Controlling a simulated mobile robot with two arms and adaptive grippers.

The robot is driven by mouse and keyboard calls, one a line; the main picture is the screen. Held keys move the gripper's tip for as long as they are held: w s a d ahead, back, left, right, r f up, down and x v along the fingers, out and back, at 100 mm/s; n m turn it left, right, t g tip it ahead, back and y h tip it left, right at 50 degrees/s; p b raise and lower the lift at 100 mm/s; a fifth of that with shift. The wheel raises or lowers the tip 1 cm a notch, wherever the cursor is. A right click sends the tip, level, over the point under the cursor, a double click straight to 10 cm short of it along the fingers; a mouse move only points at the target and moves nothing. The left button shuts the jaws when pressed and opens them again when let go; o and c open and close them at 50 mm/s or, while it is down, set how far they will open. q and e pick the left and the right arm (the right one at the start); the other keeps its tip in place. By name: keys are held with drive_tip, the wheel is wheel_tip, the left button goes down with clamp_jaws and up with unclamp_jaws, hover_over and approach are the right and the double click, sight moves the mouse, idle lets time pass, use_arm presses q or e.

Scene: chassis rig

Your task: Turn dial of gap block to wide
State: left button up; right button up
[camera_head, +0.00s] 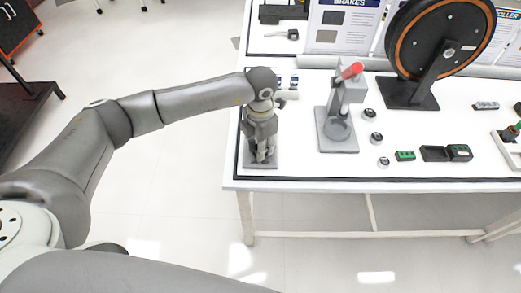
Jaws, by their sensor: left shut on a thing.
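My left gripper (262,152) points down over a grey base (248,164) at the table's front left corner. The base looks to be the gap block's, though most of what stands on it is hidden behind my fingers. The fingers are shut on a part of it, which looks to be the dial. The dial's setting cannot be read from here. My right gripper is not in view.
A grey stand with a red-tipped lever (352,70) stands to the right on the white table (300,172). A large black and orange wheel (440,35) is behind it. Several small round pieces and a green-black block (405,155) lie further right.

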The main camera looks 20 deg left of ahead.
use_arm(q)
drive_tip(key=shift+m+b, duration=0.8)
drive_tip(key=shift+m, duration=0.2)
drive_tip(key=o, duration=1)
wheel_tip(320, 180, up, 12)
drive_tip(key=shift+r, duration=0.1)
